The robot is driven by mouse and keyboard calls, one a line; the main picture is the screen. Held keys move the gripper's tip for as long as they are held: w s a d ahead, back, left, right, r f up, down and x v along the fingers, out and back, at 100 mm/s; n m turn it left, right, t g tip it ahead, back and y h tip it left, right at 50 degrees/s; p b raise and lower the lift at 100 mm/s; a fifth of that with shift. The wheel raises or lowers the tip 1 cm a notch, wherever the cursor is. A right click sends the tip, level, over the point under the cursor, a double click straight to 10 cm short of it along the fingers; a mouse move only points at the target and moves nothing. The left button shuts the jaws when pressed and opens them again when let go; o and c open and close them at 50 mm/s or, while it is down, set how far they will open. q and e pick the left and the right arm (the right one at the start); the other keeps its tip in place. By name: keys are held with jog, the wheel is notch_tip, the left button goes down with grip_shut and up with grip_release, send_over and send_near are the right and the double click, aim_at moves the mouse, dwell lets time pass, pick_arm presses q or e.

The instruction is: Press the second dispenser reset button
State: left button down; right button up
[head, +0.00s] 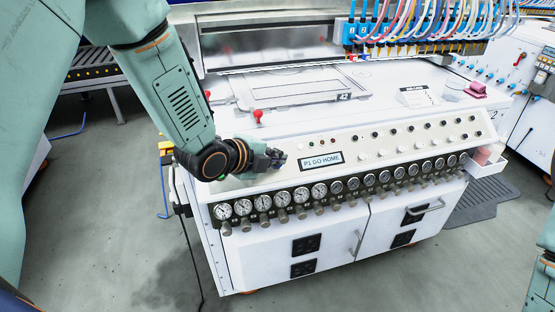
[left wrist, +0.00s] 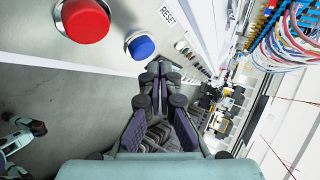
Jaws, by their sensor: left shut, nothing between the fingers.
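My left gripper (head: 275,157) is at the left end of the white machine's sloping control panel (head: 360,150), left of the display reading "P1 GO HOME" (head: 321,161). In the left wrist view its fingers (left wrist: 155,72) are closed together and empty. A blue button (left wrist: 140,45) sits on the panel just beyond the fingertips, beside a printed "RESET" label (left wrist: 167,18). A larger red button (left wrist: 85,20) is left of it. In the head view I cannot make out these two buttons near my gripper. Contact with the panel cannot be told. My right gripper is out of view.
A row of gauges (head: 300,198) with knobs runs below the panel. Rows of small dark and white knobs (head: 410,128) are to the right. A white bin (head: 487,167) juts out at right. The floor in front is clear.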

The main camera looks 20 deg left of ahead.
pick_arm(q)
jog(key=r+p, duration=0.1)
jog(key=s+d+r+p, duration=0.1)
jog(key=s+r+p, duration=0.1)
jog(key=r, duration=0.1)
jog(key=shift+s+d, duration=0.2)
jog(key=shift+d, duration=0.1)
dwell(0.7)
jog(key=s+a+f+n+g+y, duration=0.1)
jog(key=s+a+f+n+g, duration=0.1)
jog(key=s+f+n, duration=0.5)
jog(key=s+a+f+n+g+y, duration=0.2)
jog(key=s+f+n+g, duration=0.3)
jog(key=s, duration=1.2)
jog(key=s+a+f+n+g+y, duration=0.1)
jog(key=s+a+f+n+g, duration=0.1)
jog(key=s+f+n, duration=0.8)
jog(key=shift+s+a+f+n+g+y, duration=0.3)
jog(key=shift+s+f+g, duration=0.55)
jog(key=shift+s, duration=0.4)
